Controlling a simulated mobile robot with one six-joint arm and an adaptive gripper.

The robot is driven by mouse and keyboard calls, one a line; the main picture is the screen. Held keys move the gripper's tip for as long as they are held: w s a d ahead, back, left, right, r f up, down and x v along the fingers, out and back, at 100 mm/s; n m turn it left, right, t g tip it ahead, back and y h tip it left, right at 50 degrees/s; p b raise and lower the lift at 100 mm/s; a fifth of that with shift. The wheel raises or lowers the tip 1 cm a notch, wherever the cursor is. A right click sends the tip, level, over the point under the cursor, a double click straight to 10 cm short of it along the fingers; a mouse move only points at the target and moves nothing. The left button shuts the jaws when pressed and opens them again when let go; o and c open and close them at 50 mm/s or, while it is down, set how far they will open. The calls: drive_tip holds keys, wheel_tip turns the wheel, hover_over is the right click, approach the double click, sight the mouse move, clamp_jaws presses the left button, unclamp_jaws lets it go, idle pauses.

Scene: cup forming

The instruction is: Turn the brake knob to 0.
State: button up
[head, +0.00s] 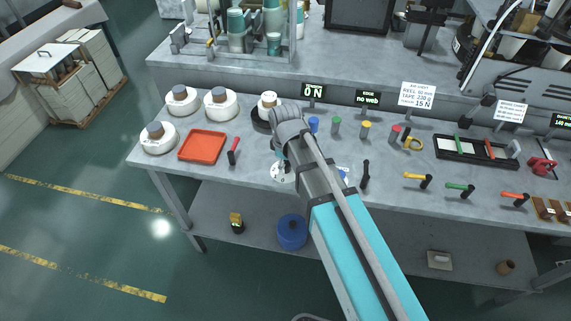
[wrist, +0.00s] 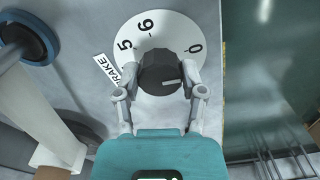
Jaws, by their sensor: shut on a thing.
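The brake knob (wrist: 160,72) is dark and faceted, on a white dial (wrist: 150,33) marked 5, 6 and 0 in the wrist view. Its white pointer line points right, lower in the picture than the 0; the right finger hides where it meets the dial. My gripper (wrist: 161,78) has one finger on each side of the knob and is shut on it. In the head view part of the white dial (head: 281,175) shows on the bench below my gripper; my arm hides the knob there.
A green display (head: 313,91) reads 0 N. White rolls (head: 221,104), a red tray (head: 203,147) and a red-handled tool (head: 234,150) lie left on the bench (head: 260,190). The bench edge runs close to the dial.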

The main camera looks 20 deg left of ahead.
drive_tip(key=shift+n, duration=0.6)
drive_tip(key=o, duration=1.1)
drive_tip(key=shift+o, duration=0.2)
drive_tip(key=shift+m, duration=0.4)
